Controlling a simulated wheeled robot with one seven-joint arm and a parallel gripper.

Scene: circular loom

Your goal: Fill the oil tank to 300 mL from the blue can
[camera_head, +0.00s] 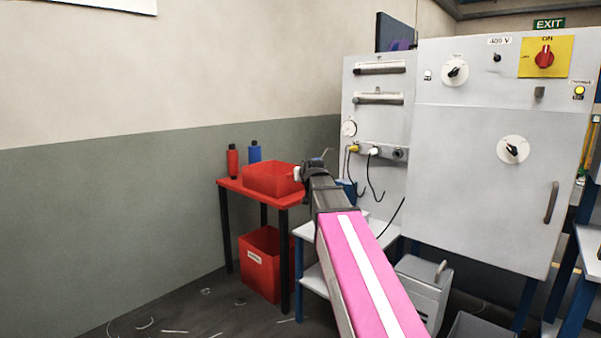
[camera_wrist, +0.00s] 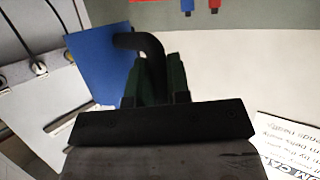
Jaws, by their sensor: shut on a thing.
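The blue can (camera_wrist: 98,62) shows in the wrist view as a blue flat-sided body with a curved black handle (camera_wrist: 145,45). My gripper (camera_wrist: 158,85) is shut on this handle, and its dark green fingers hide part of it. In the head view my gripper (camera_head: 314,168) is at the end of my pink arm, just right of the red table. A small blue patch of the can (camera_head: 348,187) shows behind the arm; the rest is hidden. I cannot pick out the oil tank or an oil level for certain.
A red table (camera_head: 232,184) holds a red bin (camera_head: 268,179), a red bottle (camera_head: 232,161) and a blue bottle (camera_head: 254,152). Another red bin (camera_head: 260,270) is below. The grey machine cabinet (camera_head: 470,180) stands right, beside a panel with a gauge (camera_head: 349,128) and hanging cables.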

